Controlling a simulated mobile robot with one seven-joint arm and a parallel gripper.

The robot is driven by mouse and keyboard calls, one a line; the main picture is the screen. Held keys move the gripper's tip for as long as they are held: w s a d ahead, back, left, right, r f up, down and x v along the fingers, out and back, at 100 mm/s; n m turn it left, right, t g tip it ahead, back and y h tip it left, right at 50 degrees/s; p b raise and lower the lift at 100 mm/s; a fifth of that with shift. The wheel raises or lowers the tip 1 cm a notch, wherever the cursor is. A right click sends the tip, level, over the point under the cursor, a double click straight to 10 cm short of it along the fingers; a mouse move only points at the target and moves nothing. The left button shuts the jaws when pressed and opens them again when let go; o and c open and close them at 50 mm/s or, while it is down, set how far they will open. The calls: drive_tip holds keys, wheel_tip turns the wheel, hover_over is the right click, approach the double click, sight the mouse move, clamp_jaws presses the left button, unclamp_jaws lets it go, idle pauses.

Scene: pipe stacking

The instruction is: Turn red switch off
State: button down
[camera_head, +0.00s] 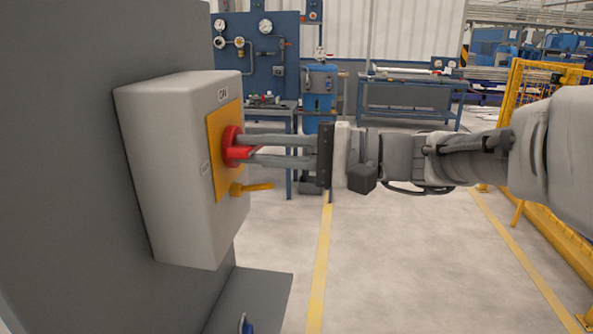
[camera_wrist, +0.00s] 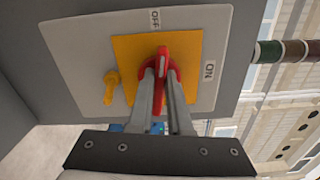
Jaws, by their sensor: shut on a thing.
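The red switch (camera_head: 232,155) is a rotary handle on a yellow plate (camera_head: 215,135), on the front of a light grey box (camera_head: 165,165). In the wrist view the red switch (camera_wrist: 164,53) lines up with the OFF label (camera_wrist: 155,18) above it; the ON label (camera_wrist: 209,70) is to its right. My gripper (camera_head: 245,148) reaches in from the right, level, with one finger on each side of the handle, shut on it. In the wrist view the fingertips of my gripper (camera_wrist: 160,75) flank the red grip and partly hide it.
A small yellow lever (camera_head: 252,188) sticks out of the box just below the switch. The box hangs on a grey panel (camera_head: 70,170). A workbench (camera_head: 410,82) and a blue gauge board (camera_head: 260,60) stand behind. Yellow fencing (camera_head: 525,90) is at right; the floor between is clear.

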drive_tip(key=shift+f+n+b, duration=0.25)
drive_tip(key=shift+n+b, duration=0.65)
drive_tip(key=shift+b, duration=0.1)
drive_tip(key=shift+r, duration=0.1)
drive_tip(key=c, duration=0.8)
unclamp_jaws()
drive_tip(key=shift+c, duration=0.2)
drive_tip(key=shift+d, duration=0.1)
drive_tip(key=s+d+p, duration=0.1)
drive_tip(key=d+p, duration=0.1)
drive_tip(key=d, duration=1.5)
drive_tip(key=shift+s, duration=0.2)
